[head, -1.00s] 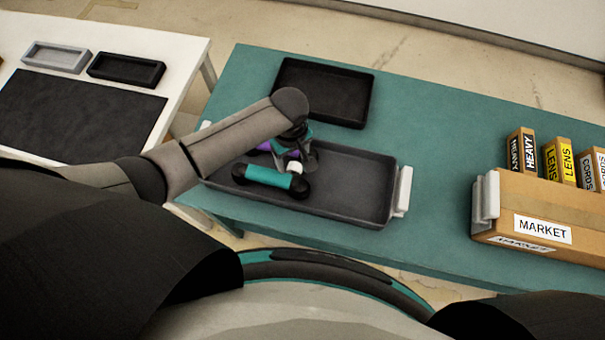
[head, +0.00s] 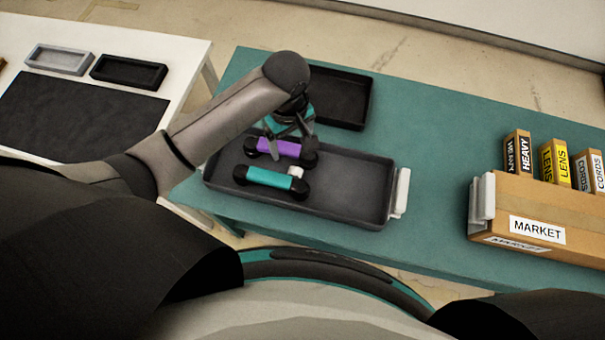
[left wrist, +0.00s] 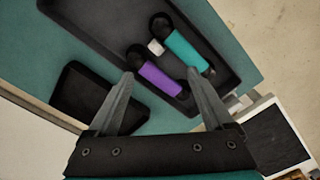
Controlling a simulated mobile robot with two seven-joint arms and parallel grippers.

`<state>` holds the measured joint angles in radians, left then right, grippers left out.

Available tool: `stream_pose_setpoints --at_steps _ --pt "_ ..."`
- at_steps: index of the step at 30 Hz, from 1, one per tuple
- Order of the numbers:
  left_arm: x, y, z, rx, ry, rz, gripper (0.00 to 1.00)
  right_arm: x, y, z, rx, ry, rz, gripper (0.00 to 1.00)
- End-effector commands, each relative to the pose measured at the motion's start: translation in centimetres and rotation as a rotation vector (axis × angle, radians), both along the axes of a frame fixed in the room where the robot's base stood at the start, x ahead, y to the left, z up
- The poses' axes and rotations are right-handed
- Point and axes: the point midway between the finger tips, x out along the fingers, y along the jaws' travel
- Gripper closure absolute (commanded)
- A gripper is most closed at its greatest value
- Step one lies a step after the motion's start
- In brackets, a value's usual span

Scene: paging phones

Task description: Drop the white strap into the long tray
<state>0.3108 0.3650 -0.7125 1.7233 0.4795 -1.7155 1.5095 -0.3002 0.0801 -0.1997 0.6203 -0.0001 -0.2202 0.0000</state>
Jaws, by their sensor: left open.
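The long dark tray (head: 345,190) with white end handles lies on the teal table. A small white roll (head: 295,171), which looks like the strap, lies inside it between a purple-barred handset (head: 279,147) and a teal-barred handset (head: 269,179). In the left wrist view the white roll (left wrist: 155,47) lies between the two handsets, apart from my fingers. My left gripper (head: 290,136) is open and empty above the tray's far edge, by the purple handset; its spread fingers (left wrist: 160,76) also show in the left wrist view. My right gripper is out of view.
A square black tray (head: 340,97) stands behind the long tray. A cardboard box marked MARKET (head: 540,215) with upright labelled boxes stands at the right. A white table (head: 185,55) at the left holds a dark mat and two small trays. The teal table's middle right is clear.

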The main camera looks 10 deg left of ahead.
Motion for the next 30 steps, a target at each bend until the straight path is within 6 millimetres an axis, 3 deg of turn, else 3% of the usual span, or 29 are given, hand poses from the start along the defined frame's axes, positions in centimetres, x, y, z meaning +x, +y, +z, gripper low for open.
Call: stream_pose_setpoints --at_steps 3,9,30 --pt "0.1 -0.1 2.7 -0.003 -0.004 0.000 0.15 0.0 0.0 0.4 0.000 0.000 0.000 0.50" --pt "0.0 0.0 5.0 -0.001 -0.002 0.000 0.15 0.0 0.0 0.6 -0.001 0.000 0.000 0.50" --pt "0.0 0.0 5.5 0.001 0.001 0.000 0.15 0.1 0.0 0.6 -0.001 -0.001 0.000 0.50"
